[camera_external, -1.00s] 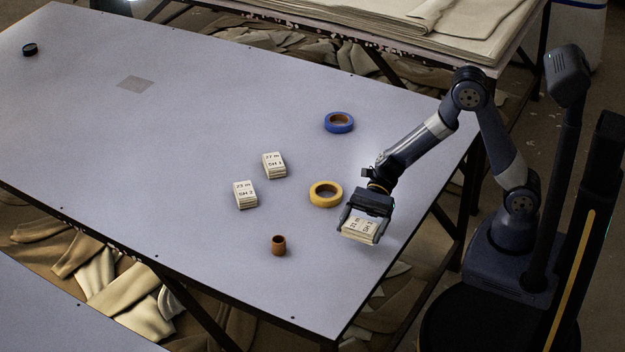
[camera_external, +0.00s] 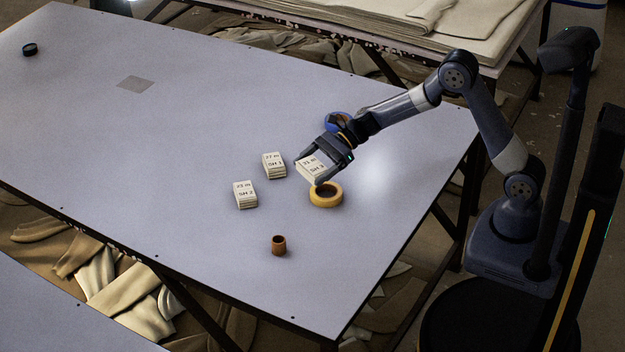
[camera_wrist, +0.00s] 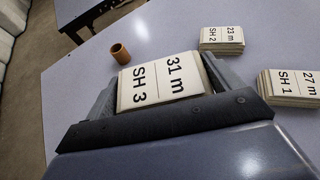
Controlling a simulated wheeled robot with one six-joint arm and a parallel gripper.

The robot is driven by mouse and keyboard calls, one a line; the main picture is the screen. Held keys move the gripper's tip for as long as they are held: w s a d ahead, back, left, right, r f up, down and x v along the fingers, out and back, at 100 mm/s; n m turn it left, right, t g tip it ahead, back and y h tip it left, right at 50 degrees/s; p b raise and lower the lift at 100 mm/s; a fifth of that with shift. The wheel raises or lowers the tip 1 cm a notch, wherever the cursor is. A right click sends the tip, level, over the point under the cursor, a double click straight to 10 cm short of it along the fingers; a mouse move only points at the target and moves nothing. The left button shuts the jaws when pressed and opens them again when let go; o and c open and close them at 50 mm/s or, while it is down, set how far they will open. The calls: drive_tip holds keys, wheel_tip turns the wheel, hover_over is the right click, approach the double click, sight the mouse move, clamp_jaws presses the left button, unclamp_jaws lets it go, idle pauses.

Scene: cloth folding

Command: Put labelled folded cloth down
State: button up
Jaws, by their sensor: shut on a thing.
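My gripper (camera_external: 309,169) is shut on a folded cloth stack (camera_external: 308,168) labelled "31 m SH 3". The stack shows between the jaws in the wrist view (camera_wrist: 160,80). In the external view it is just behind the yellow tape roll; I cannot tell its exact height over the table. The stack labelled "27 m SH 1" (camera_external: 274,165) lies to its left, apart from it, and also shows at the right of the wrist view (camera_wrist: 290,87). The stack labelled "23 m SH 2" (camera_external: 245,195) lies further left and nearer, and in the wrist view it is at the top right (camera_wrist: 222,39).
A yellow tape roll (camera_external: 326,200) lies just in front of my gripper. A blue tape roll (camera_external: 332,120) is partly hidden behind my arm. A small brown cup (camera_external: 279,245) stands near the front. The table's (camera_external: 180,110) left part is mostly clear.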

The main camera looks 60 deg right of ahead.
drive_tip(key=w+d+m+t+h+p, duration=0.2)
drive_tip(key=w+d+m+t+h, duration=0.15)
drive_tip(key=w+d, duration=0.7)
drive_tip(key=m+t+h+p, duration=0.2)
drive_tip(key=m+t+h, duration=0.1)
drive_tip(key=m, duration=0.2)
hover_over(304, 139)
drive_tip(key=f, duration=0.2)
wheel_tip(304, 139, down, 4)
drive_tip(key=shift+d+r, duration=0.1)
drive_tip(key=shift+f, duration=2.25)
drive_tip(key=shift+f+b, duration=0.25)
drive_tip(key=shift+b, duration=0.15)
drive_tip(key=o, duration=0.8)
drive_tip(key=shift+r, duration=0.1)
